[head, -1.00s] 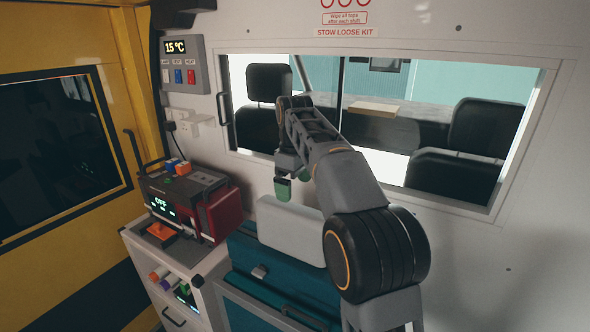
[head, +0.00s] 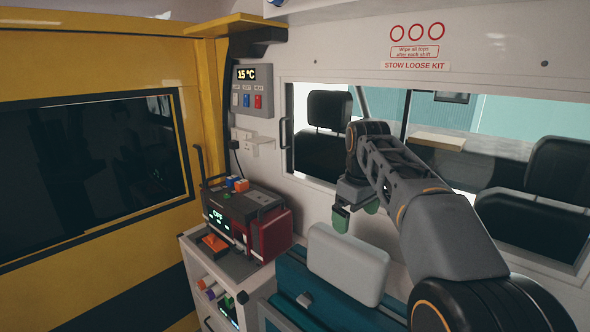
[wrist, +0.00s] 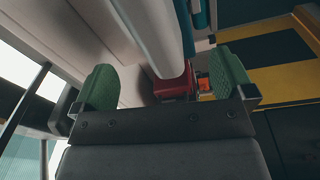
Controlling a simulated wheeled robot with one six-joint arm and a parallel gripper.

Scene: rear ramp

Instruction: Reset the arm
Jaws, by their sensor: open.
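My arm reaches in from the lower right in the head view, bent at its elbow in front of the window. My gripper (head: 356,216) hangs at its end above the white padded seat back (head: 347,263), with its green fingertips apart. In the wrist view my gripper (wrist: 165,88) shows both green pads wide apart with nothing between them. The red end of the machine (wrist: 175,86) shows beyond the pads, apart from them.
The red and grey machine (head: 243,220) stands on a white cabinet (head: 190,247) left of the gripper. A teal seat (head: 300,285) is below. The window frame (head: 283,130) and wall are close behind the arm. A yellow door (head: 100,60) is at left.

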